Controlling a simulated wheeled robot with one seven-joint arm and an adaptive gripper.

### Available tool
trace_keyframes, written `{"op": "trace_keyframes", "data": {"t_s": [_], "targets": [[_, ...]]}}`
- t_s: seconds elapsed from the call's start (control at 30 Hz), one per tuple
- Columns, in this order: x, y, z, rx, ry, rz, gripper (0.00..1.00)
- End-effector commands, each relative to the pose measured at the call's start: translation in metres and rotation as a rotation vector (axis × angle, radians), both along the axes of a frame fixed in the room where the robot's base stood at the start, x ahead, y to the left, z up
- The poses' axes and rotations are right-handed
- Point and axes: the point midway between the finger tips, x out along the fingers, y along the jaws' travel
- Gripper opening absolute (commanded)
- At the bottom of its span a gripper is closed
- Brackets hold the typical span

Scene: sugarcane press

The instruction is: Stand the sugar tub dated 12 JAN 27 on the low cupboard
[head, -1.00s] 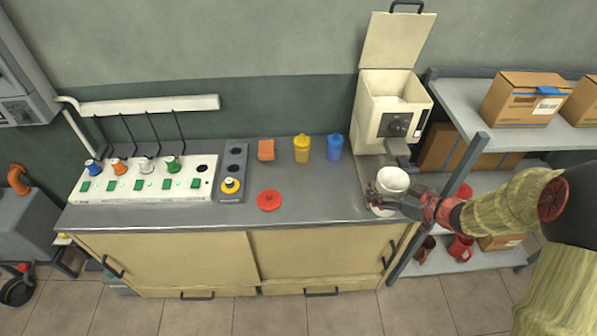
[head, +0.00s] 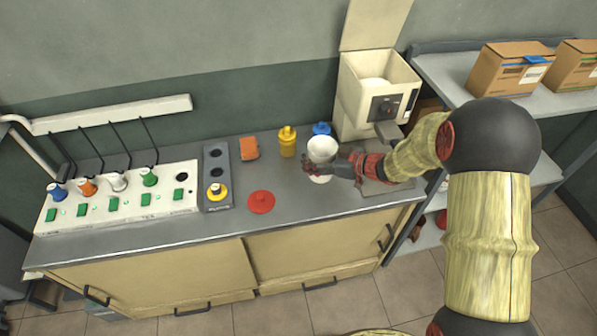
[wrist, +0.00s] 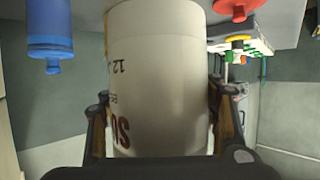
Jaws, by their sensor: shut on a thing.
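My gripper (head: 314,170) is shut on a white tub (head: 322,148) with an open, wide top. The tub shows large in the wrist view (wrist: 160,70), with a finger on each side. There its print is upside down: part of a date starting "12" and large dark red letters starting "SU"; the rest is turned out of sight. The tub is upright over the counter top, in front of the blue bottle; I cannot tell whether its base touches. The low cupboard (head: 150,282), cream with sliding doors, carries the grey counter top (head: 225,225).
A red lid (head: 261,202) lies left of the tub. Behind stand a yellow bottle (head: 287,142), a blue bottle (head: 321,128) and an orange block (head: 249,148). A cream dispenser (head: 375,95) is behind right. A switch panel (head: 120,200) fills the left. The counter's front strip is clear.

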Motion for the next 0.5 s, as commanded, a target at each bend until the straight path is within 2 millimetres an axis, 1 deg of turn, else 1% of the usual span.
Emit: {"op": "trace_keyframes", "data": {"t_s": [0.03,0.13,0.2,0.4,0.5], "targets": [[0.003,0.007,-0.017,-0.001,0.006,0.001,0.11],[0.010,0.017,-0.031,-0.001,0.005,0.001,0.11],[0.013,0.023,-0.038,-0.001,0.005,0.001,0.11],[0.018,0.030,-0.046,-0.001,0.003,-0.001,0.11],[0.020,0.035,-0.054,-0.002,0.003,0.000,0.11]]}}
